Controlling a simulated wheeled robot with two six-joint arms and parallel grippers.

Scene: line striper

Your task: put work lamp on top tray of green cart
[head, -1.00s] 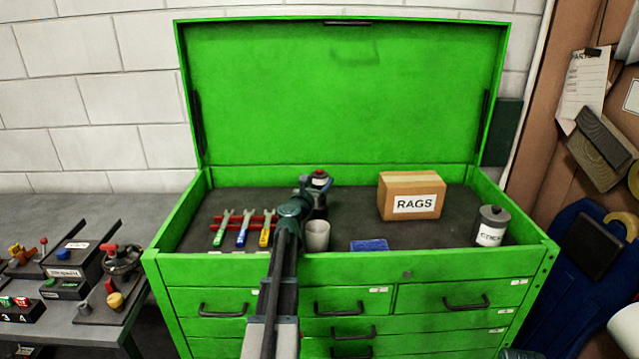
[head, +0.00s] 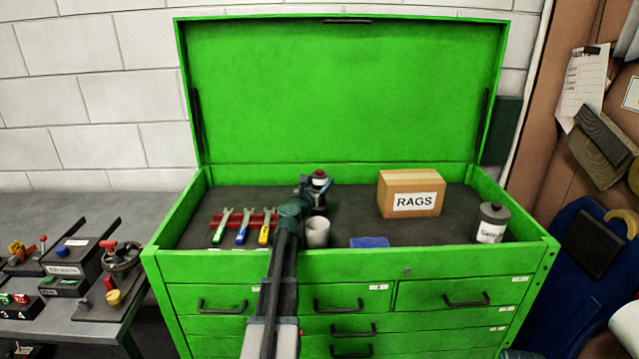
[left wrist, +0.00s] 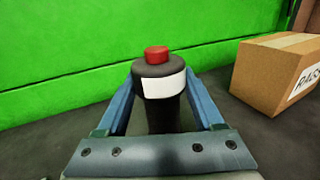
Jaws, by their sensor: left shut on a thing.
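The work lamp is a dark upright cylinder with a red cap and a white label; it shows in the left wrist view (left wrist: 160,84), and its top shows in the head view (head: 320,179). My left gripper (left wrist: 160,98) is shut on it, one blue finger on each side; the gripper also shows in the head view (head: 308,192). The lamp is over the dark top tray of the green cart (head: 350,205), towards the back. The gripper and arm hide its lower part in the head view, so I cannot tell whether its base touches the tray. My right gripper is not in view.
On the tray are several wrenches (head: 243,228) on a red rack, a pale cup (head: 316,232), a blue block (head: 370,242), a RAGS box (head: 411,194) and a grey can (head: 492,223). The raised lid (head: 345,95) stands behind. A bench (head: 70,210) is at left.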

